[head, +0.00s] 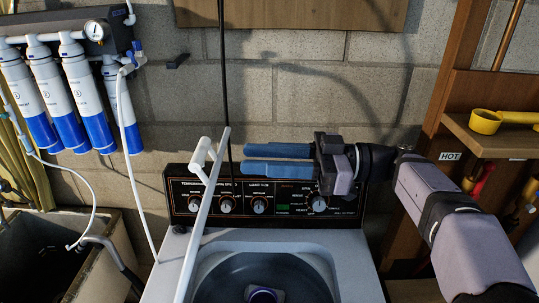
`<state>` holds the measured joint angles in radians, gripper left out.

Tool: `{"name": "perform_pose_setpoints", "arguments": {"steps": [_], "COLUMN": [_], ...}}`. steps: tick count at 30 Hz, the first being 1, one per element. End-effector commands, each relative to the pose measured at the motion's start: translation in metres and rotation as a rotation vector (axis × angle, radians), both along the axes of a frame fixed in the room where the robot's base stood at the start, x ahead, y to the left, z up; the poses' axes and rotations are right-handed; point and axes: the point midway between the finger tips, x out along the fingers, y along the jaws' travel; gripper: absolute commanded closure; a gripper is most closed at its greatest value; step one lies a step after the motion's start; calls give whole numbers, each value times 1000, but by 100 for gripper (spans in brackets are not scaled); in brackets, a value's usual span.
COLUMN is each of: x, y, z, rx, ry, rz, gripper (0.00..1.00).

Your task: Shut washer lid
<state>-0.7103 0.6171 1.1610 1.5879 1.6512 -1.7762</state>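The washer (352,262) stands at the bottom centre, with its round tub opening uncovered. Its white lid (203,218) stands raised, seen almost edge-on as a narrow strip at the left of the opening. A white handle (201,155) sticks out to the left near the lid's upper end. My gripper (242,160) is in front of the wall, at about the height of the control panel's top, with its blue fingers pointing left towards the lid. A gap shows in the picture between fingertips and lid. Nothing shows between the fingers; their real spacing is unclear from this angle.
The black control panel (268,200) with knobs runs along the washer's back. Blue-and-white filter cartridges (78,95) hang at upper left above a sink (95,262). A wooden shelf (485,137) with a yellow scoop (487,121) is at right. A thin black rod rises behind the lid.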

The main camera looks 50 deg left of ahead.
Motion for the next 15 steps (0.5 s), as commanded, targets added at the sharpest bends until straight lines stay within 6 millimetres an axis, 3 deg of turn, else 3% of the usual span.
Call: {"name": "perform_pose_setpoints", "arguments": {"steps": [15], "x": [-45], "y": [44], "z": [9], "rx": [-3], "ry": [3], "rz": [2], "gripper": [69]}}
